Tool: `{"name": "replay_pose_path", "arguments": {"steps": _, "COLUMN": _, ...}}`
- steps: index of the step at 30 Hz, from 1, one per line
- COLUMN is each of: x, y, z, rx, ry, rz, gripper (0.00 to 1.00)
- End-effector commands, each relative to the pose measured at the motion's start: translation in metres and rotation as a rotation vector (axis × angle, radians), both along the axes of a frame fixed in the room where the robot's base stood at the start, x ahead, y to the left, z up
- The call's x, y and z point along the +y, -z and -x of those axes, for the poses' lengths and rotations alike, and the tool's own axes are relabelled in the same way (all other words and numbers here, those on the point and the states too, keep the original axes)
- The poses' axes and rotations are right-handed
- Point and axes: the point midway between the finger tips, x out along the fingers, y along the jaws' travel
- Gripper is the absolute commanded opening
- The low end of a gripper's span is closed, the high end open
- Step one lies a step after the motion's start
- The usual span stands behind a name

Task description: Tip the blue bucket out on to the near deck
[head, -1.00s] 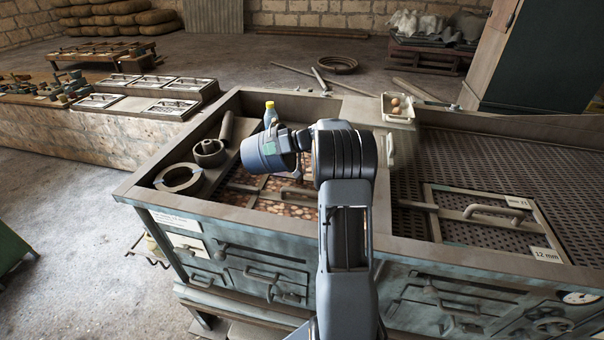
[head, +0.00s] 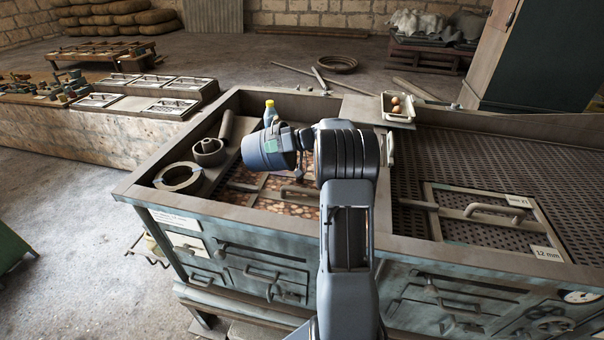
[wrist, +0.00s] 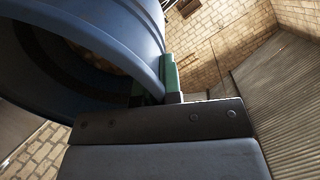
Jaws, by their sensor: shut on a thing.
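The blue bucket (head: 262,151) is held well off the floor over the left recess of the bench in the head view. It lies tipped well over, its long axis close to level. In the wrist view the bucket (wrist: 75,85) fills the upper left, with its rim and dark inside showing and a pale patch within. My gripper (wrist: 160,82) is shut on it near the rim with green fingers; in the head view the gripper (head: 302,141) is mostly hidden by my arm. A perforated deck (head: 465,160) lies right; I cannot tell whether it is the near deck.
The left recess holds brown pebbles (head: 300,209), a ring (head: 178,178), a short pipe piece (head: 209,152) and a bottle (head: 270,113). A framed panel (head: 495,222) with a handle and "12 mm" label lies on the right deck. A small tray (head: 398,110) stands behind.

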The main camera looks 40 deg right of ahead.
Motion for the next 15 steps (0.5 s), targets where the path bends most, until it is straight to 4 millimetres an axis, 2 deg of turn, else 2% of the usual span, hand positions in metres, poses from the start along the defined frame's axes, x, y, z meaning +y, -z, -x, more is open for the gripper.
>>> {"name": "replay_pose_path", "arguments": {"steps": 15, "x": -0.0028, "y": -0.0028, "z": 0.0018, "rx": -0.018, "ry": 0.000, "rz": -0.015, "gripper": 0.00}}
